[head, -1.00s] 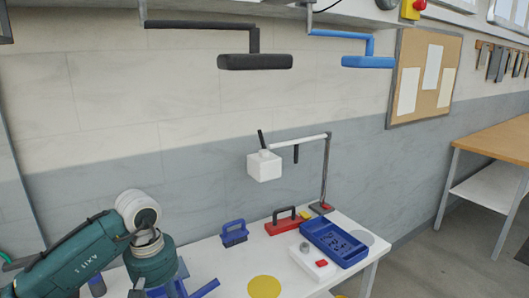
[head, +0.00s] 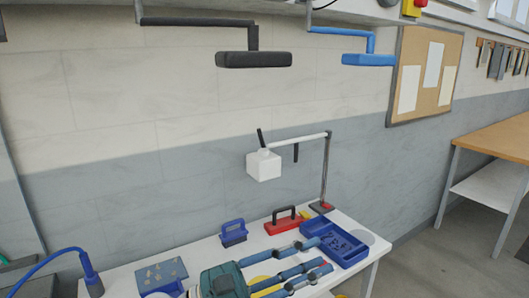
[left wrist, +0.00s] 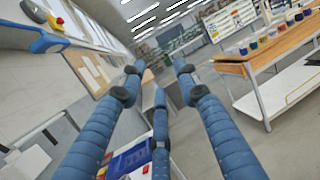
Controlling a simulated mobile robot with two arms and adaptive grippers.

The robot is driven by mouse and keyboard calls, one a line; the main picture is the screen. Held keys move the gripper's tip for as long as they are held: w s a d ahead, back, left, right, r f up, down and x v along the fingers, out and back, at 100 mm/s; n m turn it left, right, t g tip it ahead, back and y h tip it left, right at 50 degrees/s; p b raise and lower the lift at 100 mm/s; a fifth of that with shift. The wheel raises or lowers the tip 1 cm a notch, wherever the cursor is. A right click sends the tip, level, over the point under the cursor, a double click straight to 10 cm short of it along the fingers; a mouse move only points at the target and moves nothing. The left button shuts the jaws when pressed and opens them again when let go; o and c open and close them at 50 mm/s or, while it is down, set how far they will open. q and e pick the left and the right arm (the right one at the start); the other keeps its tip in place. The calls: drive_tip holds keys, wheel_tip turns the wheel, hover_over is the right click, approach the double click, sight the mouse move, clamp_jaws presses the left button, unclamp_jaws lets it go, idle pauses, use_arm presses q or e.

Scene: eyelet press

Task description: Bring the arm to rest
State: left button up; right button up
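My left gripper (head: 322,257) reaches in low over the white table, its teal palm at the front and its blue fingers pointing right. In the left wrist view its three fingers (left wrist: 158,78) are spread apart with nothing between them, so it is open and empty. In the head view the fingers pass in front of the blue tray (head: 345,250) and hide part of it. I cannot tell whether they touch anything. My right gripper is in neither view.
The white table (head: 205,252) holds a red handled block (head: 286,223), a blue handled block (head: 233,234), a grey plate with small pieces (head: 163,274) and a stand with a white cube (head: 264,166). Black (head: 254,60) and blue (head: 367,60) bars hang above. Open floor lies right.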

use_arm(q)
drive_tip(key=w+a+n+t+y, duration=0.45)
drive_tip(key=a+n+t, duration=0.25)
drive_tip(key=n, duration=0.5)
drive_tip(key=w+a+n+t+y, duration=0.3)
drive_tip(key=a+n+t+y, duration=0.35)
drive_tip(key=n, duration=0.55)
drive_tip(key=s+a+f+n+g+y, duration=0.2)
drive_tip(key=a+f+n+y, duration=0.3)
drive_tip(key=a+f+n, duration=0.4)
drive_tip(key=s+a+f+n+g+y, duration=0.1)
drive_tip(key=a+f+n+g+y, duration=0.1)
drive_tip(key=a+f+n+y, duration=0.55)
drive_tip(key=s+d+f+n+g+h, duration=0.15)
drive_tip(key=s+f+n+g, duration=0.35)
drive_tip(key=s+f, duration=0.7)
drive_tip(key=s+f+n+g+h, duration=0.2)
drive_tip(key=s+f+n+g, duration=0.2)
drive_tip(key=s+f+g, duration=0.7)
drive_tip(key=s+f+t, duration=0.2)
drive_tip(key=f, duration=1)
drive_tip(key=s+f+t, duration=0.1)
drive_tip(key=s+f, duration=0.2)
drive_tip(key=f, duration=0.9)
drive_tip(key=s+a+f, duration=0.3)
drive_tip(key=s+f, duration=1.3)
drive_tip(key=shift+s+f+m+g, duration=0.25)
drive_tip(key=shift+s+m+g, duration=0.1)
drive_tip(key=shift+m+g, duration=0.1)
